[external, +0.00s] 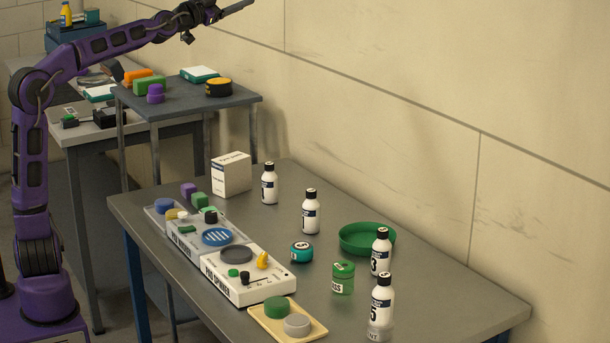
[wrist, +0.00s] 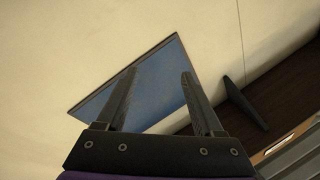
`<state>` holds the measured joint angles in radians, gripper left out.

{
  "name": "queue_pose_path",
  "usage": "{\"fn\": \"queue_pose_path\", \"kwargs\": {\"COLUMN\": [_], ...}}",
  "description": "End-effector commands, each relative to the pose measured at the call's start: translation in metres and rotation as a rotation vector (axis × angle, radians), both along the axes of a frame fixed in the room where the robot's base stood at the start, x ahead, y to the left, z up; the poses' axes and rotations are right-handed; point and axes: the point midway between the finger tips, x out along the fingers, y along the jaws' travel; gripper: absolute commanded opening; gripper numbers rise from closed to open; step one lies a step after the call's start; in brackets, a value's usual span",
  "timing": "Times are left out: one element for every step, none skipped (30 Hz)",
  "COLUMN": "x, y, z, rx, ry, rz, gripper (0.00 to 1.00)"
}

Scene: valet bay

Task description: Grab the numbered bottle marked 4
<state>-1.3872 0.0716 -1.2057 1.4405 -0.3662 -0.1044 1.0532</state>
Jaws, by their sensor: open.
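Several white bottles with black caps and dark labels stand upright on the near table in the external view. The front bottle (external: 379,308) appears to read 5, and the one behind it (external: 381,257) appears to read 3. The back bottle (external: 269,186) appears to read 1. Another bottle (external: 310,214) stands between; its number is too small for me to read, so I cannot confirm a 4. My gripper (external: 238,6) is at the top edge, high above and far from the bottles. In the wrist view my gripper (wrist: 157,88) is open and empty, facing the wall and a blue panel (wrist: 150,85).
A green tray (external: 350,244), a teal round tin (external: 301,251) and a green jar (external: 342,278) stand close to the bottles. A white box (external: 231,174) is beside the back bottle. White control units (external: 248,280) and a yellow tray (external: 262,318) line the left side.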

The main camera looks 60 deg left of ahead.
Motion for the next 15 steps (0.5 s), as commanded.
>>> {"fn": "queue_pose_path", "kwargs": {"x": [0.004,0.006,0.009,0.012,0.016,0.022,0.027,0.032,0.04,0.045,0.051,0.058,0.063,0.068,0.075], "y": [0.008,0.015,0.025,0.032,0.041,0.052,0.06,0.068,0.077,0.084,0.09,0.097,0.101,0.105,0.109], "z": [-0.008,-0.013,-0.022,-0.03,-0.039,-0.054,-0.066,-0.08,-0.099,-0.114,-0.129,-0.15,-0.167,-0.183,-0.206], "rx": [-0.043,-0.074,-0.114,-0.149,-0.187,-0.241,-0.282,-0.324,-0.379,-0.416,-0.452,-0.498,-0.532,-0.562,-0.601], "ry": [-0.002,-0.006,-0.009,-0.011,-0.011,-0.012,-0.012,-0.01,-0.007,-0.004,0.001,0.005,0.012,0.017,0.025], "rz": [-0.002,0.0,0.005,0.008,0.013,0.019,0.025,0.033,0.043,0.053,0.063,0.079,0.089,0.101,0.119], "gripper": [0.69,0.69,0.69,0.69,0.69,0.69,0.69,0.69,0.69,0.69,0.69,0.69,0.69,0.69,0.69]}}
